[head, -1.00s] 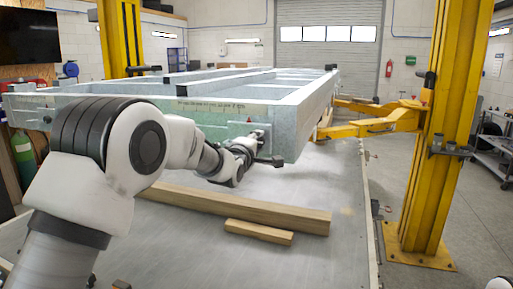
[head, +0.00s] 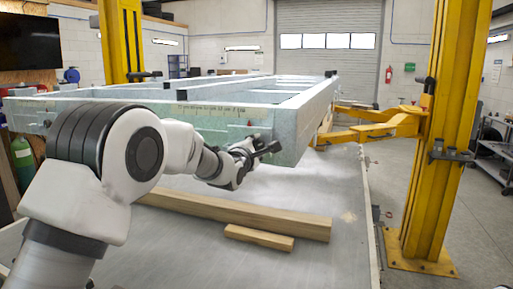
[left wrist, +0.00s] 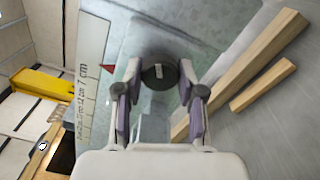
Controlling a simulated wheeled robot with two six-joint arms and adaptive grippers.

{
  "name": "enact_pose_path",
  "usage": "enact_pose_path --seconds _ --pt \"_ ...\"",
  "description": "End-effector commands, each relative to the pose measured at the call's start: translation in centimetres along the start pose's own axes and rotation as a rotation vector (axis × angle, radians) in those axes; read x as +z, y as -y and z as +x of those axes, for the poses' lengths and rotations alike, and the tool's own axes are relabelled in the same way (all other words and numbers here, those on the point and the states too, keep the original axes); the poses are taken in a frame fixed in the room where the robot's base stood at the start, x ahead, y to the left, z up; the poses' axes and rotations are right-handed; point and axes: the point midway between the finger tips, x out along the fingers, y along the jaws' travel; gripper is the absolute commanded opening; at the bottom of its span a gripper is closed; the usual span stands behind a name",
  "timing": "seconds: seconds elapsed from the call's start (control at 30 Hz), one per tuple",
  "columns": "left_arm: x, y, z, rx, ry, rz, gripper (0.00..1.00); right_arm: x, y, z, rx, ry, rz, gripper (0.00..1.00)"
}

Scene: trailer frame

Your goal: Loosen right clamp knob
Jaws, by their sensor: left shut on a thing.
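My left gripper (head: 264,148) is at the front face of the pale green-grey trailer frame (head: 285,120), near its right corner. In the left wrist view, my left gripper (left wrist: 158,88) is shut on a dark round clamp knob (left wrist: 158,73), with a finger on either side of it. The knob has a small light mark on its face. The frame's flat face lies behind the knob, with a printed measuring scale (left wrist: 92,75) and a small red triangle beside it. The rest of the clamp is hidden. My right gripper is not in view.
Two wooden beams, a long one (head: 250,212) and a short one (head: 259,238), lie on the grey platform below the frame. A yellow lift post (head: 440,130) with a yellow arm (head: 365,132) stands to the right. Bare platform lies right of the beams.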

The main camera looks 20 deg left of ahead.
Motion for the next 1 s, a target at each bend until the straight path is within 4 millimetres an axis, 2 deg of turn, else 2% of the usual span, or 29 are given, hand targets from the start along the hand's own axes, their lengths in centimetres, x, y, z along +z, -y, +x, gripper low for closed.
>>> enact_pose_path --seconds 0.23,0.27,0.3,0.33,0.6,0.73,0.87,1.0 --pt "0.1 -0.3 0.0 0.006 0.002 -0.001 0.04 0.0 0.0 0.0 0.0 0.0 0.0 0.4" --pt "0.1 -0.3 0.0 0.005 0.002 -0.001 0.46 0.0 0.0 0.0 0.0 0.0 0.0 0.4" --pt "0.1 -0.3 0.0 0.005 0.002 -0.001 0.6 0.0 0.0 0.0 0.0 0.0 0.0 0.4" --pt "0.1 -0.3 0.0 0.005 0.002 -0.001 0.64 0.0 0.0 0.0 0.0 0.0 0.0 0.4" --pt "0.0 -0.1 0.0 0.002 0.0 0.0 0.64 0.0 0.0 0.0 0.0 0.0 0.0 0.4" --pt "0.0 -0.1 -0.8 0.001 0.0 0.0 0.64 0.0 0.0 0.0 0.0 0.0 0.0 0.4" --pt "0.1 -0.1 -3.3 0.001 0.0 0.0 0.64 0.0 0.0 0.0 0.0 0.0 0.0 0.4" --pt "0.0 -0.1 -7.1 0.0 -0.001 -0.001 0.64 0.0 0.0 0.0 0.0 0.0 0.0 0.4"
